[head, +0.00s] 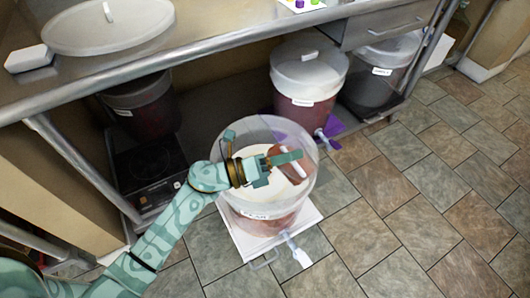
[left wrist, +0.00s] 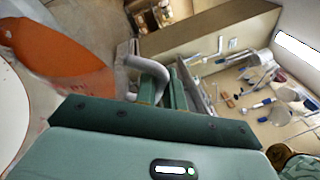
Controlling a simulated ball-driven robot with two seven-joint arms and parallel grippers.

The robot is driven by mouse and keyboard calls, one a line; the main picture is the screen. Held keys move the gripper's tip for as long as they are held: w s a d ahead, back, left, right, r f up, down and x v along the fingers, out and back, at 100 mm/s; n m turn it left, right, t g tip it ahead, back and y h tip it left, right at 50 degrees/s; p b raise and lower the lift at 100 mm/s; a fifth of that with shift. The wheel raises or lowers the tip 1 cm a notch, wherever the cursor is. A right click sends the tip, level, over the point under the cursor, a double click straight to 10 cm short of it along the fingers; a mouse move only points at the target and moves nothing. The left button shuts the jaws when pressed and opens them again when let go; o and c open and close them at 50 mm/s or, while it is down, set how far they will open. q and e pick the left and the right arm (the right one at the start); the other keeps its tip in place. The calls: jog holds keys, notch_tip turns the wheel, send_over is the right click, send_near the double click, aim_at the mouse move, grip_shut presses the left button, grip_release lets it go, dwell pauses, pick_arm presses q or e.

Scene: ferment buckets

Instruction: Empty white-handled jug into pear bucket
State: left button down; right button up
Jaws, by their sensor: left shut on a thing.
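The bucket (head: 245,200) is clear and lidless, with a white front label that looks like "PEAR". It has reddish contents, a pale surface inside and a white tap (head: 297,252) at its front. My left gripper (head: 287,158) is over the bucket's opening, shut on the white-handled jug (head: 290,172). The jug is reddish-brown and seems tilted; its mouth cannot be made out. In the left wrist view the jug (left wrist: 55,58) shows orange at the left, its pale handle (left wrist: 150,68) between the fingers. My right gripper is not in view.
The bucket stands on a white platform (head: 240,245) on the tiled floor. A lid (head: 107,22) and a white block (head: 28,58) lie on the metal table above. Lidded buckets (head: 308,75) (head: 380,75) stand behind right. A black hotplate (head: 150,172) is left. Floor at right is clear.

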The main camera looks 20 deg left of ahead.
aim_at(279, 150)
pick_arm(q)
jog(key=shift+a, duration=0.1)
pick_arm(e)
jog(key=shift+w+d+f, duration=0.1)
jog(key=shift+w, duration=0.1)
pick_arm(q)
jog(key=shift+w+a+f+n+b, duration=0.15)
jog(key=shift+a+n+b, duration=0.15)
jog(key=shift+n, duration=0.2)
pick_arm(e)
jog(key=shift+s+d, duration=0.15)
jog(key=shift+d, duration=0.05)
pick_arm(q)
jog(key=shift+w+a+n+t+b, duration=0.1)
jog(key=shift+a+n+t+b, duration=0.1)
jog(key=shift+n+t+b, duration=0.15)
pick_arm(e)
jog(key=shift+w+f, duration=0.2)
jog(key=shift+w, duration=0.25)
pick_arm(q)
jog(key=shift+a, duration=0.1)
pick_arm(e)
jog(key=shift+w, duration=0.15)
pick_arm(q)
jog(key=shift+a+f, duration=0.1)
